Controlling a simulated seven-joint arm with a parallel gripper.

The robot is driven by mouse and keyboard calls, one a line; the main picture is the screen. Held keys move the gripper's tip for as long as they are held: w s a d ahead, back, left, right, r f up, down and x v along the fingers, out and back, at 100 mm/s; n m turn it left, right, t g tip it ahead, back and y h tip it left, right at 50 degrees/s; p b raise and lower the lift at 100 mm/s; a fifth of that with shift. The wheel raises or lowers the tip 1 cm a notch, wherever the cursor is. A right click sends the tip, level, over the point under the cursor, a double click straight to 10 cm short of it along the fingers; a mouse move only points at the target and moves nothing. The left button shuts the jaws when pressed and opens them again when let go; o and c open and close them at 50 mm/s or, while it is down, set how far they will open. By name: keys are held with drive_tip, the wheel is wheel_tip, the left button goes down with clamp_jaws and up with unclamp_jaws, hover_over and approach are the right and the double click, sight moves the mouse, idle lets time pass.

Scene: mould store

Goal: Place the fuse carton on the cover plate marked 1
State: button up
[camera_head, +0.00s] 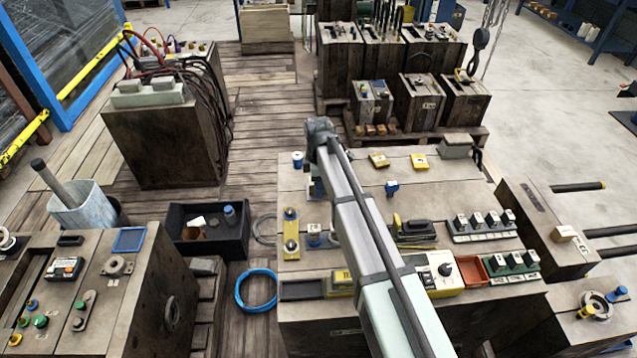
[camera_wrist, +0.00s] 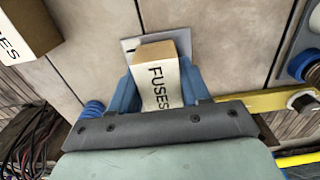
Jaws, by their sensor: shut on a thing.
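The fuse carton (camera_wrist: 157,88), a tan box with a white face reading FUSES, is clasped between the two blue fingers of my gripper (camera_wrist: 160,76) in the wrist view. I cannot read the mark as a number, nor tell whether the carton touches the plate. In the head view my arm stands over the middle block and hides most of the gripper and the carton.
Another tan carton (camera_wrist: 32,25) with lettering ending in ES is at the wrist view's upper left. A yellow bar (camera_wrist: 262,101) with a knob lies close on the right. In the head view, switch rows (camera_head: 484,222) and a red tray (camera_head: 498,265) stand right of my arm.

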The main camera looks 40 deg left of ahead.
drive_tip(key=shift+f, duration=0.15)
drive_tip(key=o, duration=1.1)
wheel_tip(320, 180, up, 12)
drive_tip(key=shift+r, duration=0.2)
